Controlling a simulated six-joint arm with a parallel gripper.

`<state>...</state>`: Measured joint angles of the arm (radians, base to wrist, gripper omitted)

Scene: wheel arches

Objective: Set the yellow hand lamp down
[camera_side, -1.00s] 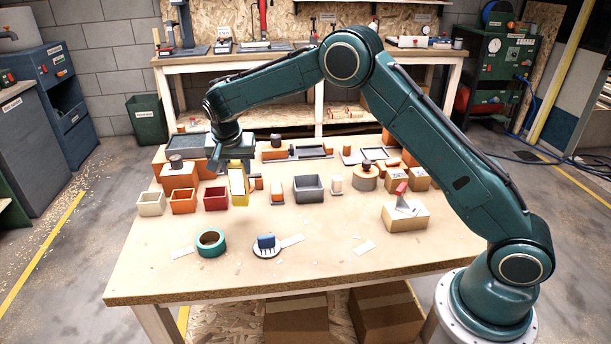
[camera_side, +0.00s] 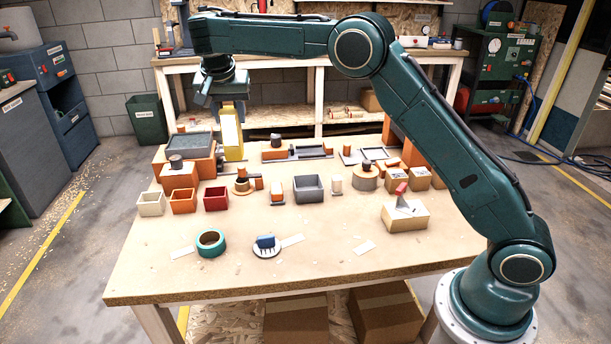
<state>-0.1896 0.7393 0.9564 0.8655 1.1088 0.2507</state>
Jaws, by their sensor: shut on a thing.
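The yellow hand lamp (camera_side: 231,134) hangs upright below my gripper (camera_side: 229,104), with its pale front panel facing the camera. My gripper is shut on the top of the lamp. In the picture the lamp is over the back left of the table, just right of a grey-topped orange block. I cannot tell how far its base is above the tabletop (camera_side: 310,226). The fingertips are small and partly hidden.
The orange block with a grey tray top (camera_side: 190,145) is close to the lamp's left. Three small bins, including a red one (camera_side: 216,199), line the left. The table's front middle has bare room.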

